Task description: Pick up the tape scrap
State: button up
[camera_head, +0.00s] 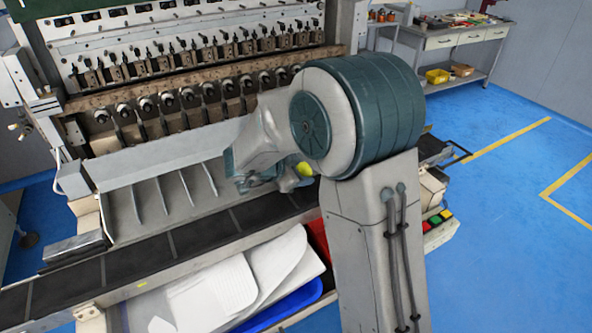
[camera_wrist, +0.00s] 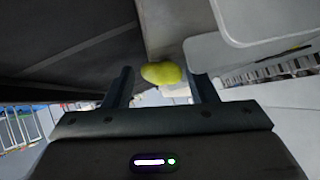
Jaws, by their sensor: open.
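A rounded yellow lump, which looks like the tape scrap (camera_wrist: 163,73), shows in the wrist view between the fingertips of my gripper (camera_wrist: 163,78). The fingers are apart, one on each side of the lump in the picture, and I see no contact. A yellow patch, apparently the same scrap (camera_head: 305,170), shows in the head view beside my arm, in front of the coil winder (camera_head: 180,60). My arm hides part of that area, so what the scrap rests on cannot be told.
A dark conveyor belt (camera_head: 140,253) runs along the winder's front. Below it are white sheets (camera_head: 225,285), a blue bin (camera_head: 285,307) and a red bin (camera_head: 317,238). A workbench (camera_head: 455,38) stands at the back right. The blue floor (camera_head: 500,200) at right is clear.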

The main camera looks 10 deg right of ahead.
jog(key=c, duration=1)
jog(key=shift+o, duration=0.3)
jog(key=shift+a, duration=0.1)
jog(key=shift+w+a+r+p, duration=0.1)
jog(key=shift+w+a+p, duration=0.5)
jog(key=shift+a, duration=0.25)
jog(key=o, duration=1.1)
jog(key=shift+w+a, duration=0.15)
jog(key=shift+a, duration=0.05)
jog(key=shift+c, duration=0.2)
jog(key=shift+d+f, duration=0.15)
jog(key=shift+f, duration=0.05)
